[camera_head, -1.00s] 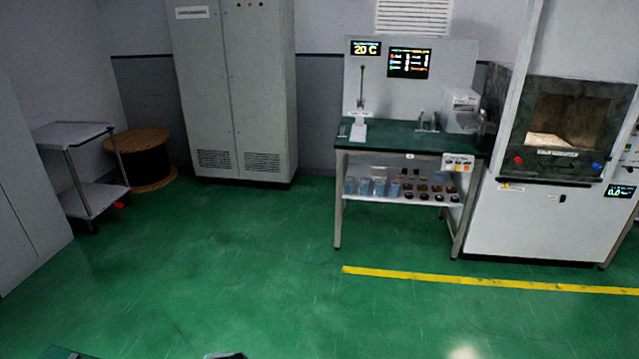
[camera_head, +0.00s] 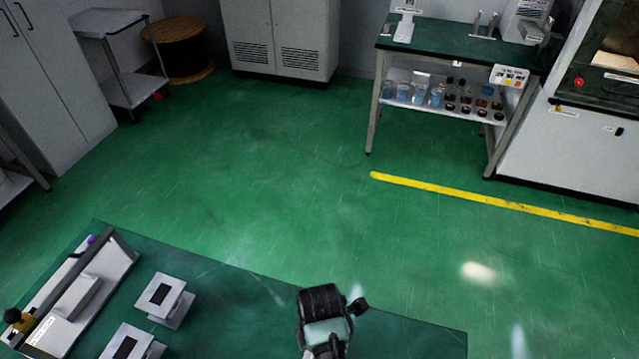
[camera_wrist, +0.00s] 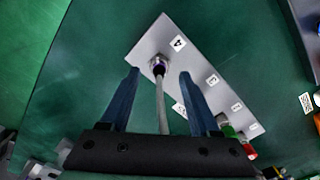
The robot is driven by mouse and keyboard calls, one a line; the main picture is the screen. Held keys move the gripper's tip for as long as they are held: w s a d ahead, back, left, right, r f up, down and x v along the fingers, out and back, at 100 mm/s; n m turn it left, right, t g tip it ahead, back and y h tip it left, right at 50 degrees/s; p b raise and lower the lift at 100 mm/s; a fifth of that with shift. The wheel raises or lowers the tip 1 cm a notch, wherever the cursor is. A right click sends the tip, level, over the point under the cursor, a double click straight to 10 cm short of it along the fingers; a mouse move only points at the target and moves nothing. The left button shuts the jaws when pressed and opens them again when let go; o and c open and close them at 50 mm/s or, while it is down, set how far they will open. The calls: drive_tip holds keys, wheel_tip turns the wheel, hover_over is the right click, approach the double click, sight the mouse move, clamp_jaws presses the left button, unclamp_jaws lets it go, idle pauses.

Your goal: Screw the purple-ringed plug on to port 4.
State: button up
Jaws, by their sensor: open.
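In the wrist view, the purple-ringed plug (camera_wrist: 158,66) stands at the light grey port plate, at the port beside the label "4" (camera_wrist: 177,43). Its grey cable (camera_wrist: 161,108) runs back toward my gripper's palm. My gripper (camera_wrist: 160,72) is open, with one dark finger on each side of the plug and cable; gaps show on both sides. How deep the plug sits in port 4 cannot be told. In the head view my arm's end (camera_head: 325,318) is over the green bench; its fingers and the port plate are hidden there.
In the wrist view, a green plug (camera_wrist: 227,129) and a red one (camera_wrist: 249,150) stand near the plate's low-numbered end. In the head view, a grey fixture (camera_head: 92,285) and two small grey stands, one at the middle left (camera_head: 165,299), occupy the green bench's left side.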

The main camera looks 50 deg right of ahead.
drive_tip(key=shift+f, duration=1.1)
clamp_jaws()
